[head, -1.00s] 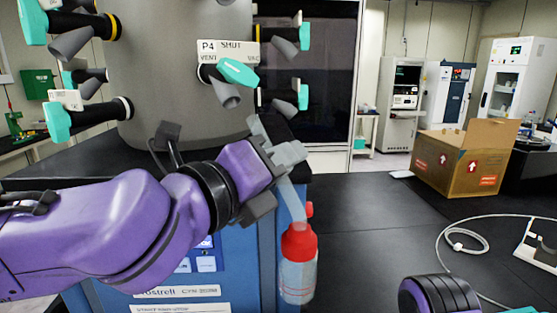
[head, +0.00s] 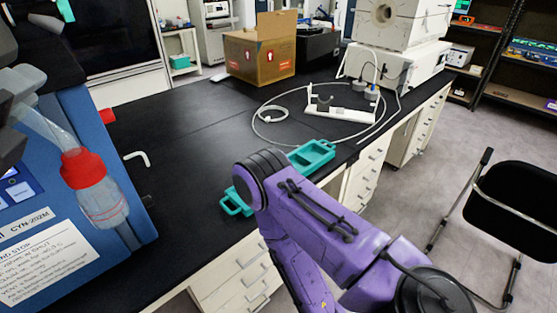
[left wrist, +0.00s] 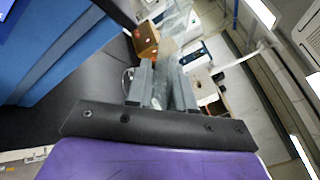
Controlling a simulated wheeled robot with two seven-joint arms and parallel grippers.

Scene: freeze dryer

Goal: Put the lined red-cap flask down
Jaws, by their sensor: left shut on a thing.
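The red-cap flask (head: 104,200) is at the left of the head view, a clear vessel with a red cap and a clear bent tube rising from it. It hangs tilted in front of the blue dryer cabinet. My left gripper (head: 20,88) is at the left edge, shut on the tube above the cap. Its fingers also show in the left wrist view (left wrist: 160,85), with clear glass beyond them. My right arm crosses the lower middle of the head view; its gripper is not seen.
A teal tray (head: 318,153) lies on the black bench (head: 190,140), partly hidden by my right arm. A white stand (head: 343,113) and a looped cable are behind it. A cardboard box (head: 262,55) stands at the back. The bench middle is clear.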

